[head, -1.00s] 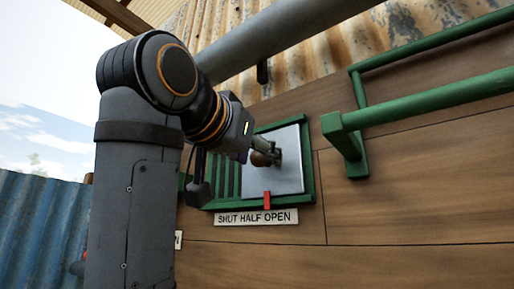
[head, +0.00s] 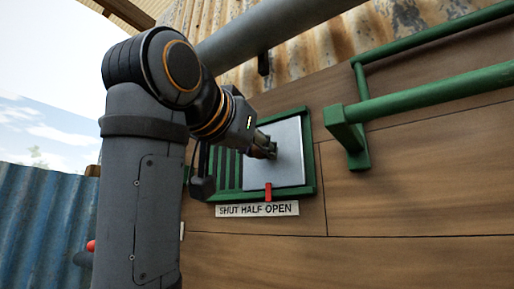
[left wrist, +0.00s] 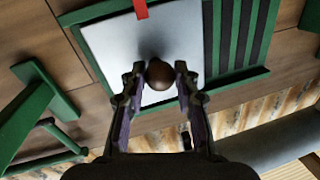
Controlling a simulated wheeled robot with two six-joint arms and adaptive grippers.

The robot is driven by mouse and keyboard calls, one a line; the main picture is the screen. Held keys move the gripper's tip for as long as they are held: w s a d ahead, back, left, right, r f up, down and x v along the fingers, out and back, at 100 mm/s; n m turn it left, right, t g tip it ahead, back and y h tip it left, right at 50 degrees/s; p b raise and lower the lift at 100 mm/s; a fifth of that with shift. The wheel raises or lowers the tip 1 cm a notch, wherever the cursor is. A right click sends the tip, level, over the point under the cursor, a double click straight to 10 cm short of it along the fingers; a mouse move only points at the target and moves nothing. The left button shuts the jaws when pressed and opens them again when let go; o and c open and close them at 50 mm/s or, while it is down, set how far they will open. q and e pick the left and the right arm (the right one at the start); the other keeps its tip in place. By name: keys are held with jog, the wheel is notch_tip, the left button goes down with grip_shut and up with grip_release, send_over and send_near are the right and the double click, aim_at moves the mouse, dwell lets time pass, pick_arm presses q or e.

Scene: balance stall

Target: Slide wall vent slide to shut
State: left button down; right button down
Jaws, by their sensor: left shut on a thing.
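The wall vent has a green frame (head: 311,165) and a pale grey slide plate (head: 290,172), also in the left wrist view (left wrist: 108,55). The plate covers the right part; dark slots between green bars (head: 226,168) show at left. A red pointer (head: 268,192) at its lower edge stands over the start of the word OPEN on the label (head: 257,209). My left gripper (head: 266,147) is at the plate's round brown knob (left wrist: 160,74), shut on it with one finger on each side. In the head view the fingers partly hide the knob. My right gripper is not in view.
A green rail (head: 430,101) stands out from the plank wall right of the vent. A thick grey pipe (head: 275,35) runs above it. A blue corrugated fence (head: 35,215) is at left.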

pick_arm(q)
jog(key=w+a, duration=0.2)
jog(key=a, duration=0.1)
jog(key=w+a, duration=0.2)
jog(key=a, duration=0.1)
jog(key=w+a+p, duration=0.1)
jog(key=w+a, duration=0.2)
jog(key=shift+w+a, duration=0.1)
jog(key=shift+a, duration=0.3)
jog(key=shift+s+d+r, duration=0.15)
jog(key=shift+s+d, duration=0.15)
jog(key=shift+d, duration=0.05)
jog(key=shift+w+a, duration=0.1)
jog(key=shift+a, duration=0.05)
jog(key=c, duration=1.3)
grip_release()
jog(key=o, duration=0.3)
jog(key=shift+w+a, duration=0.1)
jog(key=shift+a, duration=0.05)
jog(key=v, duration=1.2)
